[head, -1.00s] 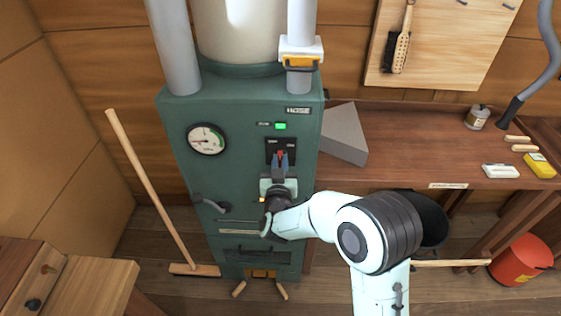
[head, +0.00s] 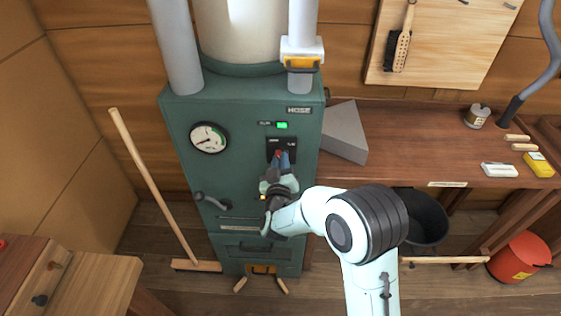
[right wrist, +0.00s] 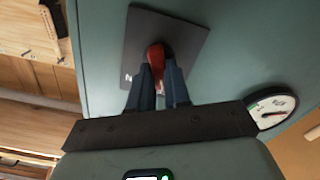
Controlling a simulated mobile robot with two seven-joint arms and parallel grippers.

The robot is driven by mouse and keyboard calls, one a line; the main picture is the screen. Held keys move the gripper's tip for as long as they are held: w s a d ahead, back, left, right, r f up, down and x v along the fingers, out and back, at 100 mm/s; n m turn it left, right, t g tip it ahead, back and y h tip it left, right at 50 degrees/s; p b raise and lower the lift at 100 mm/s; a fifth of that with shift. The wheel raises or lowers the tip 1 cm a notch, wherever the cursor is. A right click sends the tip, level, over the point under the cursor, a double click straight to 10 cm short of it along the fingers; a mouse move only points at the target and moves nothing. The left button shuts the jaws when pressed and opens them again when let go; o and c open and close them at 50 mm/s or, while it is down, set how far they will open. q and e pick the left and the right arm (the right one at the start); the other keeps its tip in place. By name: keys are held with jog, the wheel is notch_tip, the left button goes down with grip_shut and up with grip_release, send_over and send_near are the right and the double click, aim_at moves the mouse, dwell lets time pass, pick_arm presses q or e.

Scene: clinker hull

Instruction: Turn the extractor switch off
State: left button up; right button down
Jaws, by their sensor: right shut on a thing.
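The extractor (head: 243,180) is a tall green cabinet under a pale drum. Its switch is a red lever on a dark plate (head: 291,143) high on the front. The red lever (right wrist: 156,57) also shows in the right wrist view, between the fingertips. My right gripper (head: 279,156) is shut on this lever, and its fingers hide part of it in the head view. A green lamp (head: 282,125) is lit above the plate. The lettering on the plate is mostly hidden or too small to read. My left gripper is not in view.
A round gauge (head: 208,138) and a grey handle (head: 211,201) are on the cabinet front. A broom (head: 152,187) leans at the left. A workbench (head: 420,150) with a grey wedge block (head: 344,132) stands close at the right. A red bin (head: 518,258) is at far right.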

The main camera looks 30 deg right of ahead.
jog(key=c, duration=1.1)
grip_release()
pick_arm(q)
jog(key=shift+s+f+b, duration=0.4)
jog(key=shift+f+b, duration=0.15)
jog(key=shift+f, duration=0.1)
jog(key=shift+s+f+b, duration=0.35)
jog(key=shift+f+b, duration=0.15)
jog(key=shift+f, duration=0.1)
pick_arm(e)
jog(key=v, duration=1.3)
jog(key=shift+s+a, duration=0.1)
jog(key=shift+s, duration=0.1)
